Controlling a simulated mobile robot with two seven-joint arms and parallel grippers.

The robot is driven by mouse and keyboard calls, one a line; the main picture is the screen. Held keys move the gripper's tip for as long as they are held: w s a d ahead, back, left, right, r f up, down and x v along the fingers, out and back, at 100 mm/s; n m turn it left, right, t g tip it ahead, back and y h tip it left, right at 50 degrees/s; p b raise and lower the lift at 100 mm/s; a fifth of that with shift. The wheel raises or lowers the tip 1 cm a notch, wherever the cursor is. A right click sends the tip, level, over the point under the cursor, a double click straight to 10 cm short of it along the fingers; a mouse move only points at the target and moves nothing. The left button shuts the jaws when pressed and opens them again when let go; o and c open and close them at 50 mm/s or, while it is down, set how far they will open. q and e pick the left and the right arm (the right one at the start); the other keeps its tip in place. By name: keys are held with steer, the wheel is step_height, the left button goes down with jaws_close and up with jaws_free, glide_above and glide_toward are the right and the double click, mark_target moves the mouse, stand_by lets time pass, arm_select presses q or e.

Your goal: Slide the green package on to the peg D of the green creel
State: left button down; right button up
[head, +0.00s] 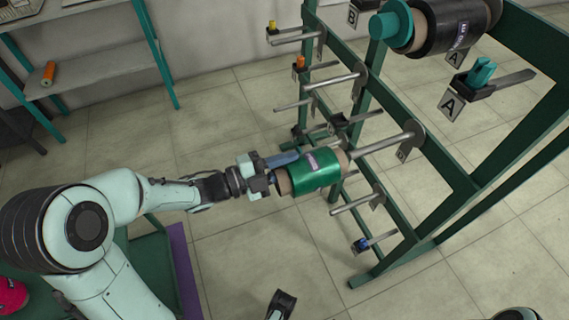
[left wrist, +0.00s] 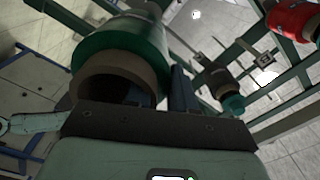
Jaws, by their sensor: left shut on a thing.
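The green package (head: 318,171), a shiny green winding on a brown tube with a pale label, lies nearly level in the head view. My left gripper (head: 277,171) is shut on its near, left end. In the left wrist view the package (left wrist: 135,38) shows its open tube end (left wrist: 112,72), with one dark finger beside it; the other finger is hidden. The package's far end meets the tip of a grey peg (head: 380,145) on the green creel (head: 440,160); I cannot tell whether the tip is inside the tube. The lettered plate (head: 402,155) at that peg is hard to read, possibly D.
Other pegs of the creel stick out above and below, such as the empty peg (head: 335,83). A dark package (head: 455,22) sits at the upper right. A dark part (head: 281,304) at the bottom edge may be my right gripper. A shelf (head: 95,68) stands at the left.

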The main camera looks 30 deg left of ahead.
mark_target(332, 151)
arm_select(q)
steer(key=shift+b+x, duration=0.9)
steer(key=shift+x, duration=1.85)
steer(key=shift+f, duration=0.1)
steer(key=shift+w+d+f, duration=0.1)
steer(key=shift+w+d, duration=0.15)
steer(key=shift+w, duration=0.15)
steer(key=shift+b+x, duration=1.05)
steer(key=shift+x, duration=1)
steer(key=shift+w+d+f, duration=0.1)
steer(key=shift+w+d, duration=0.2)
steer(key=shift+w, duration=0.1)
